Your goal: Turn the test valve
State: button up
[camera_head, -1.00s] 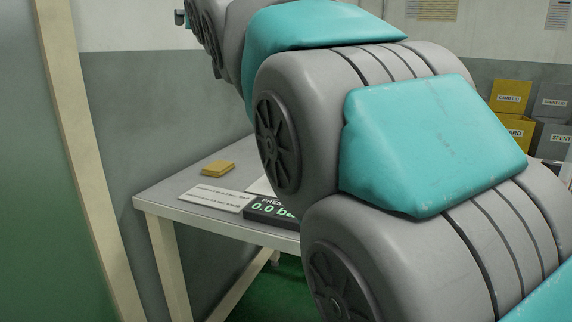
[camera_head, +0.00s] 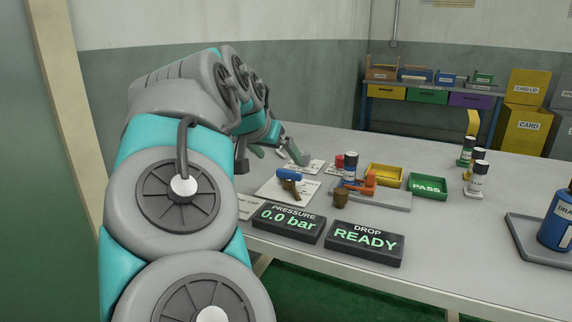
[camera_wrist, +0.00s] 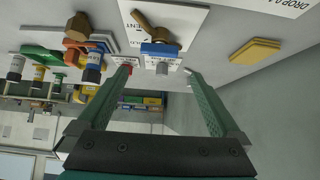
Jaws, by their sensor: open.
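My gripper (camera_head: 278,154) is open and empty above the far left of the table; its two fingers show spread in the wrist view (camera_wrist: 158,78). A blue piece with a brown handle (camera_head: 289,177) lies on a white sheet in front of the gripper. It also shows beyond the fingertips in the wrist view (camera_wrist: 160,48), apart from them. An orange piece (camera_head: 369,182) and a brown knob (camera_head: 341,198) are by a grey base plate (camera_head: 385,203), with a blue-labelled column (camera_head: 350,170) beside them. I cannot tell for certain which piece is the test valve.
The pressure display (camera_head: 287,222) reads 0.0 bar and the drop display (camera_head: 365,242) reads READY. A yellow tray (camera_head: 384,174) and a green PASS tray (camera_head: 428,186) stand behind the base plate. Several bottles (camera_head: 476,180) are at the right.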

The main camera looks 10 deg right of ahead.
aim_at(289, 171)
jog(key=x, duration=0.8)
jog(key=shift+f+p, duration=0.1)
jog(key=shift+p, duration=0.25)
jog(key=shift+c, duration=0.2)
jog(key=c, duration=1.1)
jog(key=shift+s, duration=0.1)
